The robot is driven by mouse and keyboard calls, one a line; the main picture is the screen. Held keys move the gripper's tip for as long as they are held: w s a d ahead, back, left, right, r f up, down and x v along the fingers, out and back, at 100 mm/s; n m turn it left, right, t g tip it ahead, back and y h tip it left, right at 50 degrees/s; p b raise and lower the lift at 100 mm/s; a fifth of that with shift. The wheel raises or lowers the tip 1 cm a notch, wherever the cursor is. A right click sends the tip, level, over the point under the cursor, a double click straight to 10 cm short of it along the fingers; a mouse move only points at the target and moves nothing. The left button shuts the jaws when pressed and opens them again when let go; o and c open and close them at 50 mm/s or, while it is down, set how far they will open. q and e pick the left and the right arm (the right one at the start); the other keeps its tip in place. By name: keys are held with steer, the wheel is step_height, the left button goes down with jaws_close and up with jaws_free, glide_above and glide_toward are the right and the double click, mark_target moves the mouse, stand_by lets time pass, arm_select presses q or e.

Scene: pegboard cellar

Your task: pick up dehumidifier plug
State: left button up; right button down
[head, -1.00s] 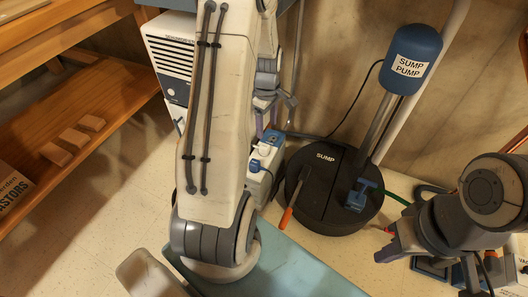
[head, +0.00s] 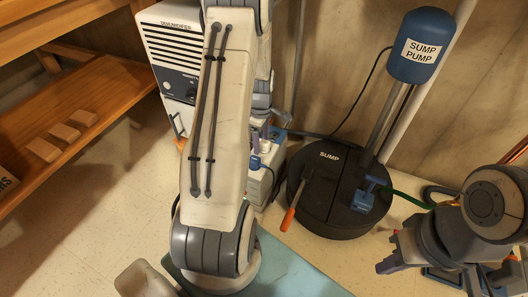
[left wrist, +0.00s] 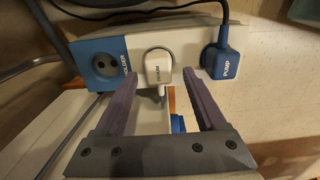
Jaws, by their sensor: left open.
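The dehumidifier plug (left wrist: 159,66) is white, with lettering too small to read fully, and sits in a white power strip (left wrist: 190,42) in the left wrist view. In the head view my left gripper (head: 264,134) is over the power strip (head: 262,184), partly hiding the plugs. My right gripper (head: 388,266) is at the lower right, its opening unclear.
The dehumidifier (head: 178,60) stands behind my left arm. A black sump lid (head: 318,205) with an orange-handled tool (head: 289,218) lies right of the strip. A wooden shelf (head: 100,100) is at the left.

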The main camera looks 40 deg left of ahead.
mark_target(261, 141)
arm_select(q)
steer(key=shift+f, duration=0.45)
steer(key=shift+r, duration=0.1)
arm_select(e)
steer(key=shift+f, duration=0.25)
arm_select(q)
jaws_close()
